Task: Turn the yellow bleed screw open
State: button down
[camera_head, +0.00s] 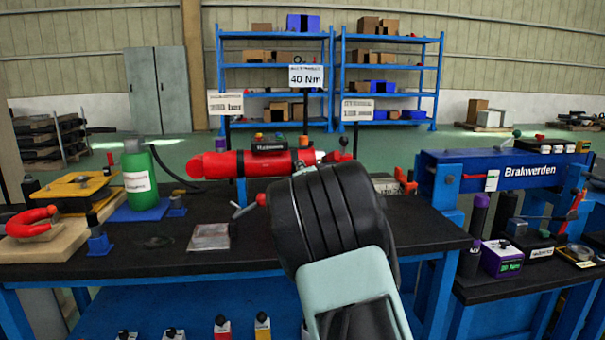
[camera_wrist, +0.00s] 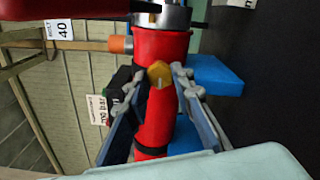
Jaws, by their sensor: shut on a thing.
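The yellow bleed screw (camera_wrist: 159,74) shows in the wrist view as a small knob on the side of a red cylinder (camera_wrist: 155,118). My gripper (camera_wrist: 161,80) has one finger on each side of the screw and is shut on it at the fingertips. In the head view the red cylinder (camera_head: 222,165) lies along the back of the dark bench. There my own arm hides the gripper and the screw.
A blue test stand (camera_head: 480,172) stands right. Signs rise behind the cylinder, including a 40 Nm sign (camera_head: 306,77).

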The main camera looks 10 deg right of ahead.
jog(key=shift+n, duration=1.1)
jog(key=c, duration=1.7)
grip_release()
jog(key=shift+o, duration=0.2)
jog(key=s, duration=1.2)
